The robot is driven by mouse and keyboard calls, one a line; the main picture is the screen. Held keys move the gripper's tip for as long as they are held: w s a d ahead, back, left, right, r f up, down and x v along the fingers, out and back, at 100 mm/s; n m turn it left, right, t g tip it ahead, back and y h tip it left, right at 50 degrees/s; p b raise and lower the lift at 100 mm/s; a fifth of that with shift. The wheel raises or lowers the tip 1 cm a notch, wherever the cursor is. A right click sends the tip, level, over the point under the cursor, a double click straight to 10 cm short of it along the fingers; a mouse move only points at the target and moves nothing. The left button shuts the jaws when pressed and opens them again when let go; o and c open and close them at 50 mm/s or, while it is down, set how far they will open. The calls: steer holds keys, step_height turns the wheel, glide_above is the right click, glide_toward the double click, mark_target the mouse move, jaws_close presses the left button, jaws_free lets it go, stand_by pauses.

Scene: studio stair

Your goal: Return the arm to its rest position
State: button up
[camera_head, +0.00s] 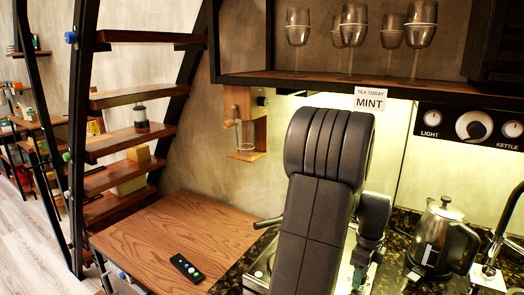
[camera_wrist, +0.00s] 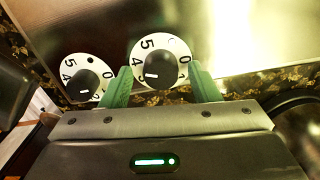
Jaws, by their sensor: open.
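My arm (camera_head: 318,205) rises large in the middle of the head view, bent over the counter. My gripper (camera_wrist: 160,70) is open, with its two green fingers apart. Between the fingers in the wrist view shows a white dial with a black knob (camera_wrist: 150,74), numbered. I cannot tell whether the fingers reach around the knob; nothing is seen gripped. A second numbered dial (camera_wrist: 86,80) is to the left, beside the left finger. In the head view the gripper is mostly hidden behind my arm.
A steel kettle (camera_head: 442,238) and a black tap (camera_head: 505,230) stand right of my arm. A wooden top (camera_head: 165,230) with a black remote (camera_head: 187,268) lies left, mostly clear. Stair treads (camera_head: 130,140) hold small items.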

steer(key=n, duration=0.5)
steer(key=shift+r+n, duration=0.2)
steer(key=shift+n, duration=0.1)
steer(key=n, duration=0.5)
steer(key=shift+w, duration=0.15)
steer(key=n, duration=0.6)
steer(key=shift+n+p, duration=0.3)
steer(key=shift+n, duration=1.8)
steer(key=shift+a+r, duration=0.1)
